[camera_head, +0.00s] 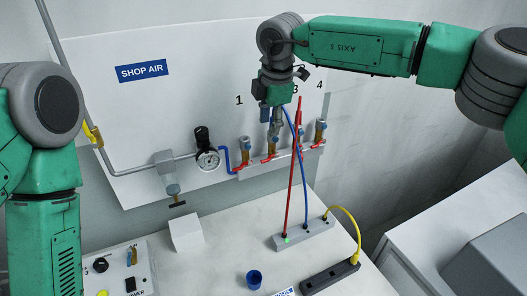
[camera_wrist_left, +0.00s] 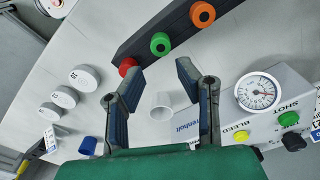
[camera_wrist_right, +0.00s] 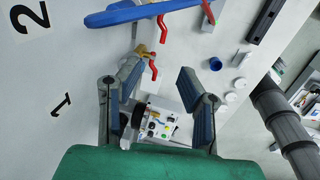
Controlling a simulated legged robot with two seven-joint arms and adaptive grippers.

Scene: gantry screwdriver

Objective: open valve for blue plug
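A row of brass valves with red handles sits on a rail on the wall panel; the valve below number 1 (camera_head: 244,150) and the valve below number 4 (camera_head: 320,131) show clearly. A blue line (camera_head: 303,180) rises from the middle of a grey block (camera_head: 290,241); my right gripper hides its upper end. My right gripper (camera_head: 274,137) points down in front of the second valve, open. In the right wrist view, a red handle (camera_wrist_right: 153,70) shows between its fingers, apparently ungripped. My left gripper (camera_wrist_left: 152,88) is open and empty above the table.
A red line (camera_head: 293,165) stands just right of my right gripper, and a blue hose (camera_wrist_right: 130,13) crosses above it in its wrist view. A gauge (camera_head: 208,159) sits left of the valves. A blue cup (camera_head: 254,280) stands on the table.

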